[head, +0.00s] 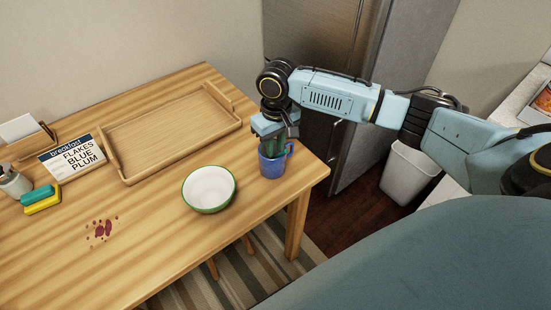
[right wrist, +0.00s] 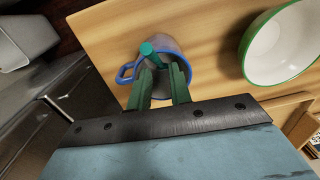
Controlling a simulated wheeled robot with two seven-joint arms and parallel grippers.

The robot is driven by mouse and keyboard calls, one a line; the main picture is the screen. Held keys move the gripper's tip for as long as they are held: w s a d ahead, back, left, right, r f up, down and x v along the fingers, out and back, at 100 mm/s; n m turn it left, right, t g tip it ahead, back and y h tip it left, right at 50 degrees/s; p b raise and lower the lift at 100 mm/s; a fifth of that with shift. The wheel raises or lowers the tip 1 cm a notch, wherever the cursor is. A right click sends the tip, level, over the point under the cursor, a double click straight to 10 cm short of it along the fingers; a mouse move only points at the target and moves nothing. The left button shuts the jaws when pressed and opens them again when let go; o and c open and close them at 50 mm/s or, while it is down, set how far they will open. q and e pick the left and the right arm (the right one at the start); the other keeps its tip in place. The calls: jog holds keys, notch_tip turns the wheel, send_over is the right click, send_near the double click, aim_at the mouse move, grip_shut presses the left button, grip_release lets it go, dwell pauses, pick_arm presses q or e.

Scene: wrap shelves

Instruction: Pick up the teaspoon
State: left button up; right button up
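A blue mug (head: 272,166) stands upright near the right corner of the wooden table, and it also shows in the right wrist view (right wrist: 183,56). A teal piece that looks like the teaspoon's handle (right wrist: 148,48) sticks up from the mug and leans over its rim; its lower part is hidden inside. My right gripper (head: 273,147) points down at the mug's mouth. In the right wrist view its green fingers (right wrist: 162,72) are apart, with the teal handle's lower end between or just beyond their tips. My left gripper is not in view.
A white bowl with a green rim (head: 209,188) stands left of the mug. A wooden tray (head: 172,128), a breakfast sign (head: 72,158), a sponge (head: 42,199) and a jar (head: 14,183) are farther left. Red stains (head: 103,230) mark the table. A bin (head: 408,172) stands on the floor.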

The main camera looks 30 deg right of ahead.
aim_at(274, 158)
jog(key=shift+f, duration=0.55)
notch_tip(274, 158, down, 4)
jog(key=shift+w+f+b, duration=0.1)
jog(key=shift+f+b, duration=0.15)
jog(key=shift+b, duration=0.55)
jog(key=shift+f, duration=0.2)
jog(key=c, duration=0.4)
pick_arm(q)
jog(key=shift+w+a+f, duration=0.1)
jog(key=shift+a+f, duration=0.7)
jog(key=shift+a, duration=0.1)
pick_arm(e)
grip_shut()
